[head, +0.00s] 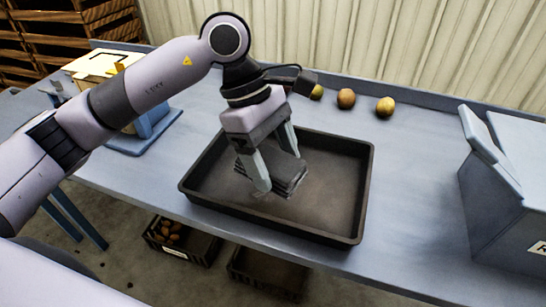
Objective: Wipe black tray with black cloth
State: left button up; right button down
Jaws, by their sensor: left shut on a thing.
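The black tray (365,190) lies on the blue-grey bench, with brownish dirt visible on its floor. My left gripper (280,178) reaches down inside the tray, left of its middle. Its fingers are shut on the black cloth (287,181), a dark folded pad with layered edges. The cloth is low over the tray floor and seems to touch it, but the contact is partly hidden by the fingers. My right gripper does not show.
Several potatoes (346,98) lie on the bench behind the tray. A blue-grey box (510,195) stands at the right. A yellow-topped device (104,65) stands at the back left. Crates, one with potatoes (182,240), sit below the front edge. Bench right of the tray is clear.

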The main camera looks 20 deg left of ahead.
aim_at(280, 208)
pick_arm(q)
jog(key=shift+f+b, duration=0.3)
jog(key=shift+f, duration=0.35)
notch_tip(280, 208, down, 4)
jog(key=shift+r+b, duration=0.2)
jog(key=shift+b, duration=0.65)
jog(key=shift+f, duration=0.45)
jog(key=shift+f+b, duration=0.4)
jog(key=shift+b, duration=0.1)
jog(key=shift+f+b, duration=0.6)
jog(key=shift+b, duration=0.05)
jog(key=shift+a+b, duration=0.7)
jog(key=shift+a, duration=1.15)
jog(key=shift+b, duration=0.3)
jog(key=shift+s+d+f+b, duration=0.1)
jog(key=shift+d+f+b, duration=0.05)
jog(key=shift+d, duration=0.8)
jog(key=shift+s+d+f+b, duration=0.1)
jog(key=shift+d+f+b, duration=0.05)
jog(key=shift+d, duration=0.75)
